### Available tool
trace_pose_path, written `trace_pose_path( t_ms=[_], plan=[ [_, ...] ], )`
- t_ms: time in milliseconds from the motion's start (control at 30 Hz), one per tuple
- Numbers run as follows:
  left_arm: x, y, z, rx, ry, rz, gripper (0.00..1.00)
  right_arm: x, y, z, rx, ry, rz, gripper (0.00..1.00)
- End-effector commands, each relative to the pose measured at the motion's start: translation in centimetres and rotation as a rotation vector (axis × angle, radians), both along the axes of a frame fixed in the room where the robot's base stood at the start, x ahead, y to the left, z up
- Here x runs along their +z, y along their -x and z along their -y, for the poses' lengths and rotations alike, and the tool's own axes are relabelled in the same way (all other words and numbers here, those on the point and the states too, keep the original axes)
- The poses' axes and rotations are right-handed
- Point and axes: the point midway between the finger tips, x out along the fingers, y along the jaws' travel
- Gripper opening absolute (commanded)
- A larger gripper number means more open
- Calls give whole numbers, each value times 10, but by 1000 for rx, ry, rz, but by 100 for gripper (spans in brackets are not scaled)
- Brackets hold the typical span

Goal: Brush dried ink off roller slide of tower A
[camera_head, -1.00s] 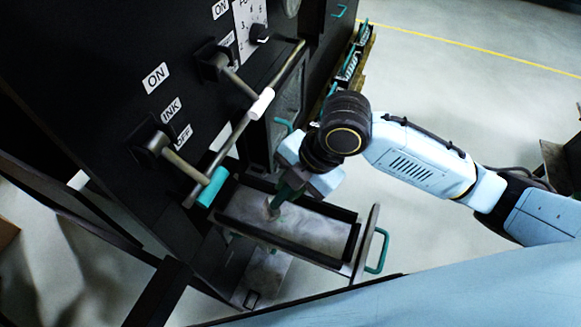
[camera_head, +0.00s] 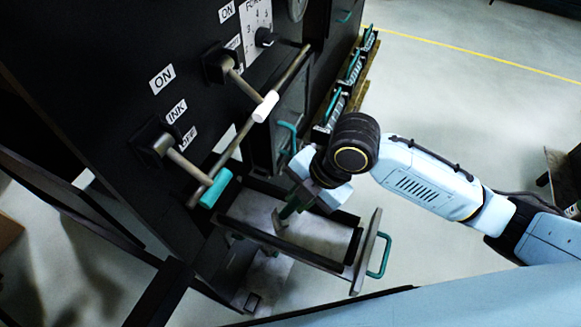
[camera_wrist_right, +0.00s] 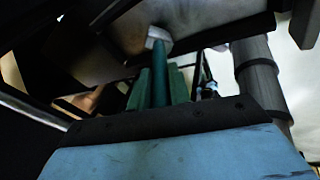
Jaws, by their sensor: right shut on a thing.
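The roller slide (camera_head: 325,236) is a drawer-like tray pulled out of the black tower, with a grey, blotchy surface and a green front handle (camera_head: 380,256). My right gripper (camera_head: 299,199) is over the tray's inner half, shut on a brush with a green handle (camera_head: 289,209). The brush points down, with its pale head (camera_head: 279,224) at the tray surface; exact contact is hard to tell. In the right wrist view the green handle (camera_wrist_right: 159,83) runs up to the pale head (camera_wrist_right: 158,37). My left gripper is not in view.
Above the tray, two levers stick out of the tower, one with a white grip (camera_head: 265,106), one with a teal grip (camera_head: 215,188), by ON and INK labels. A pallet (camera_head: 360,85) with several green-handled units stands behind my right arm.

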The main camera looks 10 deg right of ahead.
Motion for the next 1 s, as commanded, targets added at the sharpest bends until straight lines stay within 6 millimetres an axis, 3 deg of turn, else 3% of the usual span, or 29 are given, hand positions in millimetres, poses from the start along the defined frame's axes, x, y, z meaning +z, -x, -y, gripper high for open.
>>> trace_pose_path(
  t_ms=[233,300,1000],
  plan=[
    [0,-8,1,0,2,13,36,5,-2,-8,-16,0,2,0],
    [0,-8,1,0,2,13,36,19,-2,-7,-16,0,3,0],
    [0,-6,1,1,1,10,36,78,-1,-6,-17,0,2,0]
  ],
)
